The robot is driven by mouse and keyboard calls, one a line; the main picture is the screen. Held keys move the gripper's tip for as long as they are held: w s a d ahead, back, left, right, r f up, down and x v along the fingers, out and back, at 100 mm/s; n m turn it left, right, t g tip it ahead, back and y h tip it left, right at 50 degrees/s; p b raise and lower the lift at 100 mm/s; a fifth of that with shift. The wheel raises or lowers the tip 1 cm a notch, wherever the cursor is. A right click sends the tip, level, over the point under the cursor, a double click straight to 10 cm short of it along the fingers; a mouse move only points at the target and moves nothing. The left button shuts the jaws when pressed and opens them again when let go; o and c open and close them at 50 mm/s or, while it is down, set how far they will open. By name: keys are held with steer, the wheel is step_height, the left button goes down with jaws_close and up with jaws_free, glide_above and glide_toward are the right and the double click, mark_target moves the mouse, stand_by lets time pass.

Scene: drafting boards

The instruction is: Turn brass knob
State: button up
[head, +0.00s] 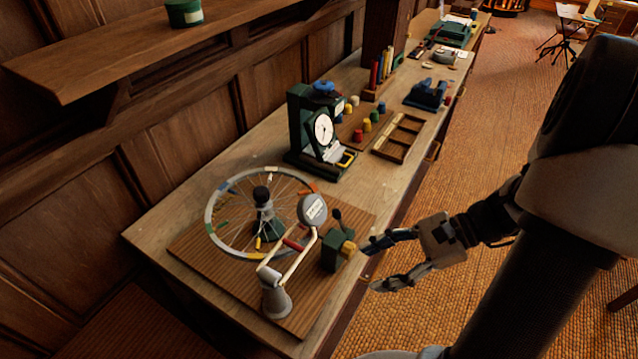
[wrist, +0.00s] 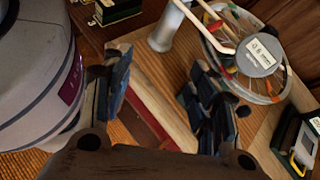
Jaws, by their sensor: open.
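The brass knob (head: 348,250) is a small yellow block-like piece on the right side of a dark green box (head: 331,252). The box stands on the ribbed brown mat near the bench's front edge. My gripper (head: 370,266) is open and empty, just right of the knob, with its fingers pointing left. The upper finger's tip is close to the knob; I cannot tell whether they touch. In the wrist view my gripper (wrist: 157,85) is spread over the bench edge. The knob does not show there, and my right finger covers part of that area.
A lamp-like stand with a round grey head (head: 312,209) and a grey base (head: 276,300) is left of the box. A green dial device (head: 299,125) stands behind. The floor (head: 420,320) right of the bench is clear.

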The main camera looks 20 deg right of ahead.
mark_target(353, 252)
steer(key=s+d+f+m+t+b, duration=0.2)
steer(key=s+d+f+m+t, duration=0.3)
steer(key=d+f+m+t, duration=0.55)
steer(key=shift+m+t, duration=0.25)
steer(key=shift+m, duration=0.5)
steer(key=b+x, duration=0.1)
steer(key=x, duration=0.5)
steer(key=r+b+x, duration=0.1)
steer(key=x, duration=0.4)
steer(key=b+x, duration=0.1)
steer(key=x, duration=0.5)
steer(key=shift+w+a+r, duration=0.15)
steer(key=shift+a+r, duration=0.15)
steer(key=shift+r, duration=0.1)
steer(key=shift+c, duration=0.6)
steer(key=c, duration=0.9)
